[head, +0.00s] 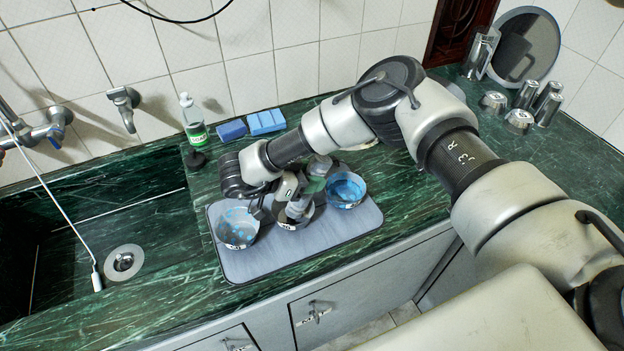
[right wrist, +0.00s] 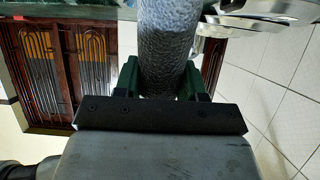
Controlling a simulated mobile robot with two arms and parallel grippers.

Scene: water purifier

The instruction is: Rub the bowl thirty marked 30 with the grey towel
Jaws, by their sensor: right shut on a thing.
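My right gripper (head: 300,196) is low over the grey-blue mat (head: 262,262), at the middle bowl. In the right wrist view its jaws (right wrist: 163,78) are shut on the grey towel (right wrist: 166,40), a rough, rolled grey piece. A clear bowl with blue spots (head: 238,230) stands on the mat's left. A bowl with blue inside (head: 346,189) stands at its right. The middle bowl (head: 291,224) is mostly hidden by my gripper. The labels are too small to read, so I cannot tell which is 30, nor whether the towel touches the middle bowl. My left gripper is out of view.
A sink (head: 120,225) lies to the left with taps above. A green-labelled bottle (head: 192,122) and blue sponges (head: 265,122) stand behind the mat. Metal cups (head: 527,95) and a round mirror-like disc (head: 526,45) are at the back right.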

